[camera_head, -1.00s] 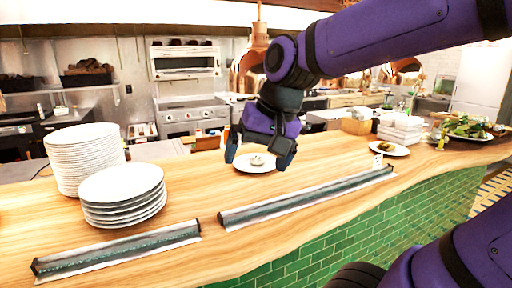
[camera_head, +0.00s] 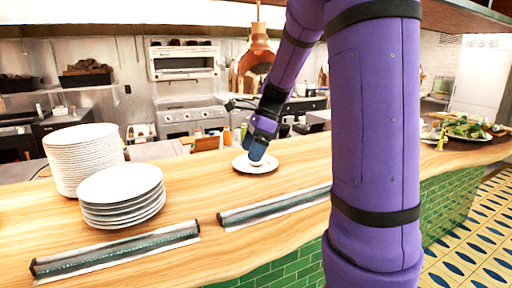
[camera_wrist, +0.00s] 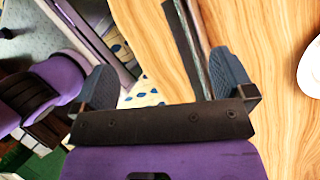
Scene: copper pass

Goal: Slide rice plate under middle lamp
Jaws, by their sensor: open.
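A white plate with a small pale mound (camera_head: 243,168), likely the rice plate, lies on the wooden counter. Part of a white plate (camera_wrist: 313,68) shows at the right edge of the wrist view. My gripper (camera_head: 257,156) overlaps the plate and mound in the head view. In the wrist view my gripper (camera_wrist: 162,80) is open with nothing between its fingers, and the plate is outside them to the right. A copper lamp (camera_head: 255,50) hangs behind the plate. Whether it is the middle lamp I cannot tell; my arm covers the area to its right.
Two stacks of white plates, a tall one (camera_head: 84,165) and a shorter one (camera_head: 122,188), stand on the left. Two dark strips, left (camera_head: 115,250) and right (camera_head: 275,208), lie along the counter's front. A salad platter (camera_head: 468,130) is at far right. Bare counter (camera_head: 205,180) lies left of the plate.

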